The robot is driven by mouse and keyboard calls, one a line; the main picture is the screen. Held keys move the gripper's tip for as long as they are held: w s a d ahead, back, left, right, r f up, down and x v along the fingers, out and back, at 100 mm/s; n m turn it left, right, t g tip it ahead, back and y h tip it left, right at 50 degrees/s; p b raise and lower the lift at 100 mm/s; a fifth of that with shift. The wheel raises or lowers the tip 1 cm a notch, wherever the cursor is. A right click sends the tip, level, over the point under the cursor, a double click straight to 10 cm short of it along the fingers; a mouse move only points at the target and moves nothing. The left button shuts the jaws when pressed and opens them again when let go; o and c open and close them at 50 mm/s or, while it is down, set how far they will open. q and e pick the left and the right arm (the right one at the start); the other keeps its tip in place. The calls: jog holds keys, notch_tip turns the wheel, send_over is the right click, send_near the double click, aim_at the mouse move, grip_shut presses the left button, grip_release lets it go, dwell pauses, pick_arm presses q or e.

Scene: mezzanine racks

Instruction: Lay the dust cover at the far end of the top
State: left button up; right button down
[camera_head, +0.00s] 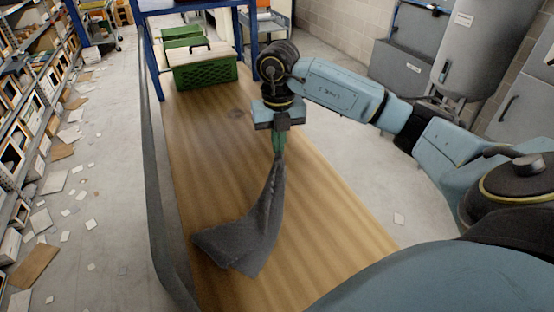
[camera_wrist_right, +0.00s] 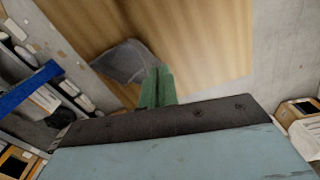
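The dust cover (camera_head: 256,225) is a dark grey cloth. It hangs from my right gripper (camera_head: 279,148) in the head view, and its lower end spreads over the wooden top (camera_head: 330,235) toward the left edge. My right gripper's green fingers are shut on the cloth's upper end, above the middle of the top. In the right wrist view, the green fingers (camera_wrist_right: 157,85) show close together with the dust cover (camera_wrist_right: 126,62) beyond them over the wood. The far end of the top lies by a green crate (camera_head: 205,72). My left gripper is not in view.
The green crate stands on the far end of the top, beneath a blue frame (camera_head: 152,65). Racks of boxes (camera_head: 30,110) line the left, with papers scattered on the floor. Grey cabinets (camera_head: 405,68) stand at the right. The wood between crate and cloth is clear.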

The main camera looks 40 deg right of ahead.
notch_tip(320, 180, down, 9)
jog(key=b, duration=0.6)
jog(key=shift+r, duration=0.15)
jog(key=w+d+r+m, duration=0.3)
jog(key=w+d+m, duration=0.3)
jog(key=w+d, duration=0.3)
jog(key=s+a+f, duration=0.4)
jog(key=s+f, duration=0.1)
jog(key=s+a+f, duration=0.5)
jog(key=f, duration=0.1)
jog(key=s+a+f, duration=0.5)
jog(key=shift+s+a+f, duration=0.1)
jog(key=shift+a+f, duration=0.05)
